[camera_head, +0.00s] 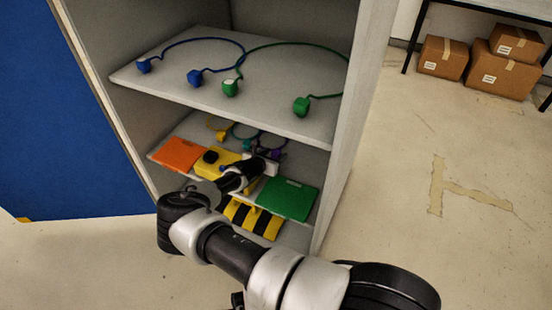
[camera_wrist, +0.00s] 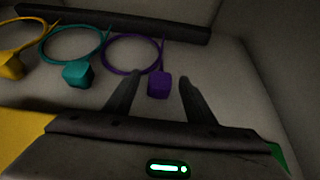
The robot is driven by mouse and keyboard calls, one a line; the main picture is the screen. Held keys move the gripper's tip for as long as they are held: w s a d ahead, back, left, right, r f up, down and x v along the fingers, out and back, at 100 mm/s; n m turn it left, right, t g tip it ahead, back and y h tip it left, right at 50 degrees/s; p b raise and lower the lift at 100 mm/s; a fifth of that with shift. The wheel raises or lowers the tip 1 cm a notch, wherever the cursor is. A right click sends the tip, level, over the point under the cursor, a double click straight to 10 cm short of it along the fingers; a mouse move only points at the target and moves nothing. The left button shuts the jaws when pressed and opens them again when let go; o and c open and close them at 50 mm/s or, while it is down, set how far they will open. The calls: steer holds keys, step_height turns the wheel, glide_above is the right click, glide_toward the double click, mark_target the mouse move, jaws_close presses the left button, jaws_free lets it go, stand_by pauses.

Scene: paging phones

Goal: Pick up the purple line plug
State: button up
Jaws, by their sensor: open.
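The purple line plug (camera_wrist: 159,84) is a small rounded block on the lower shelf, with a looped purple cord (camera_wrist: 118,58) behind it. In the wrist view my gripper (camera_wrist: 157,84) is open, with one finger on each side of the plug and gaps showing between. I cannot tell how high the fingertips are above the shelf. In the head view my gripper (camera_head: 268,160) reaches into the lower compartment and hides most of the plug. A bit of purple (camera_head: 277,153) shows beside it.
A teal plug (camera_wrist: 77,74) and a yellow plug (camera_wrist: 10,66) lie left of the purple one. Orange (camera_head: 180,154) and green (camera_head: 287,198) panels flank a yellow device (camera_head: 212,160). The upper shelf (camera_head: 165,87) with blue and green plugs is overhead. The cabinet side wall (camera_head: 350,130) stands at right.

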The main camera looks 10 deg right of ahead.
steer(key=c, duration=1.2)
